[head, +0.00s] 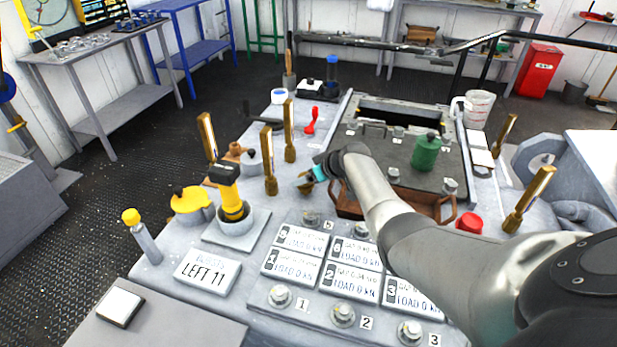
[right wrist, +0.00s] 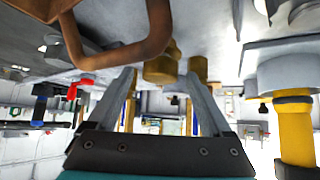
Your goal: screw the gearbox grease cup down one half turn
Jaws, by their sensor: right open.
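I cannot tell for sure which fitting is the gearbox grease cup. Several brass posts with tags stand on the grey deck top; one brass post (head: 270,165) is just left of my right gripper (head: 304,185). In the right wrist view, two brass pieces (right wrist: 160,70) (right wrist: 198,68) show beyond and between the fingers of my right gripper (right wrist: 163,88). The fingers are spread, with nothing held between them. In the head view my right arm comes in from the right and hides part of the panel. My left gripper is not in view.
A brown handle (right wrist: 118,52) passes close to one finger. A yellow-handled tool (head: 231,195) stands in a round socket at left. A green canister (head: 426,152) sits on the dark hatch. A red lever (head: 311,120) and a red cap (head: 468,223) stand nearby. Label plates (head: 295,266) lie in front.

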